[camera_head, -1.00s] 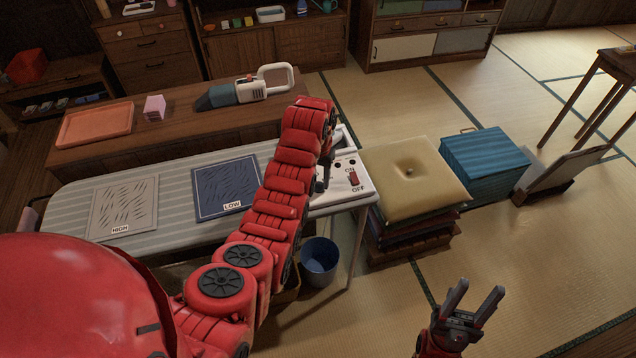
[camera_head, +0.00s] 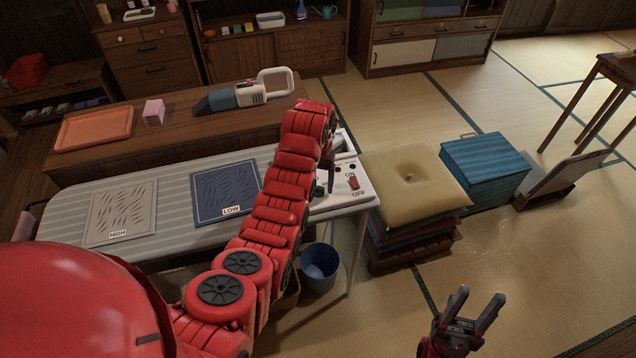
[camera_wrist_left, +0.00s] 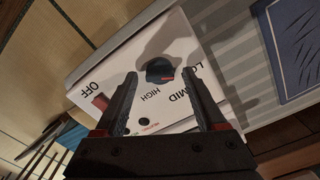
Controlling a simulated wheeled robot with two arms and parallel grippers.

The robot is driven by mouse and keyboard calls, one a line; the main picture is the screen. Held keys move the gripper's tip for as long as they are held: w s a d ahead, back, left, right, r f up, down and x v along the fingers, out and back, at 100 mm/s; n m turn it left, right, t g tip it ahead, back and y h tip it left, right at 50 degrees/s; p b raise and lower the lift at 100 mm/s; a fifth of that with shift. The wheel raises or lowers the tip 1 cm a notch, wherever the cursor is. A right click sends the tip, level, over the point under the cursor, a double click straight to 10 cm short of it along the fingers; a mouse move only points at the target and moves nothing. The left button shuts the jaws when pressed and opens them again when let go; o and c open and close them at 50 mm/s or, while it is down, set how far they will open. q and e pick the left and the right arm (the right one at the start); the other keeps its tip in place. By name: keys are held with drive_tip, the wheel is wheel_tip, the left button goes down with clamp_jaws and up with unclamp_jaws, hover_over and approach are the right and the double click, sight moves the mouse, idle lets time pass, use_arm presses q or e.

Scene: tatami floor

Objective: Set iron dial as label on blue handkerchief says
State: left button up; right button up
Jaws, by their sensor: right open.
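The blue handkerchief (camera_head: 225,185), labelled LOW, lies on the striped ironing board, with a grey handkerchief (camera_head: 122,210), labelled HIGH, to its left. The white control panel (camera_head: 345,187) at the board's right end has a red ON/OFF switch (camera_head: 352,183). In the left wrist view, a dark round dial (camera_wrist_left: 158,68) with a small red mark sits on the panel, with LOW, MID and HIGH around it. I cannot tell surely which label the mark faces. My left gripper (camera_wrist_left: 157,72) is open, its fingers apart on either side of the dial. My right gripper (camera_head: 482,296) is open and empty over the floor.
A blue bucket (camera_head: 319,266) stands under the board. Right of the panel are a cushion stack (camera_head: 410,182) and a blue box (camera_head: 484,168). Behind the board, a low table (camera_head: 100,158) holds an orange tray, a pink block and a handheld vacuum.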

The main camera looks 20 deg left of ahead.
sight(318, 187)
use_arm(q)
wheel_tip(318, 187, up, 18)
drive_tip(key=p, duration=1.4)
drive_tip(key=shift+f, duration=0.25)
